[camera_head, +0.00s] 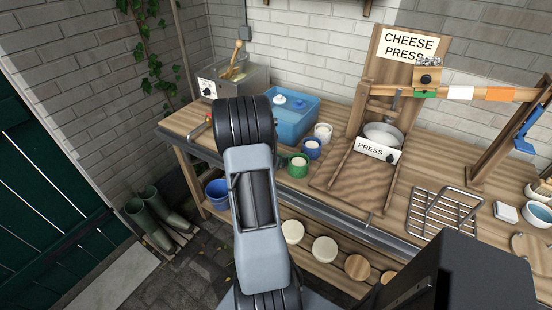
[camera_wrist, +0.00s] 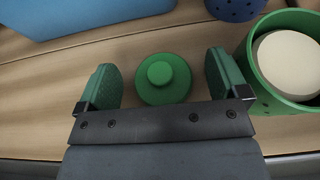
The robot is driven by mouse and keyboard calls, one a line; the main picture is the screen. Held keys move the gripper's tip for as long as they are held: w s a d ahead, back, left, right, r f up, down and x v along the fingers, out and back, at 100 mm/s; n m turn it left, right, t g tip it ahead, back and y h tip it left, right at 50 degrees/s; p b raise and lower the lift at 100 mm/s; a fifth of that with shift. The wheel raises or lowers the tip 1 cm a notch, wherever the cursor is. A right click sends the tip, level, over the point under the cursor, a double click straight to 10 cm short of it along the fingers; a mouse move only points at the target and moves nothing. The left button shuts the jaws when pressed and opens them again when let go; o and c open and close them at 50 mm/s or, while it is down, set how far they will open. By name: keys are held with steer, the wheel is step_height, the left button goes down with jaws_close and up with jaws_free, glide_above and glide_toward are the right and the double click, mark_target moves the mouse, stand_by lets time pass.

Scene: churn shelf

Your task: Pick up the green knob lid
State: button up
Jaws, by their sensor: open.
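The green knob lid (camera_wrist: 163,78) is a round disc with a smaller round knob on top, and it lies on the wooden bench. In the wrist view it sits between the two green pads of my gripper (camera_wrist: 162,82). My gripper is open, with a gap on each side of the lid, and it does not touch it in this view. In the head view my arm hides the lid and the gripper.
A green pot with cheese in it (camera_wrist: 277,80) stands close to the right finger; it also shows in the head view (camera_head: 298,169). A blue pot (camera_head: 312,151) and a blue basin (camera_head: 296,123) stand behind. The cheese press (camera_head: 362,140) is to the right.

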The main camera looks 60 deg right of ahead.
steer(key=c, duration=1)
steer(key=shift+r, duration=0.1)
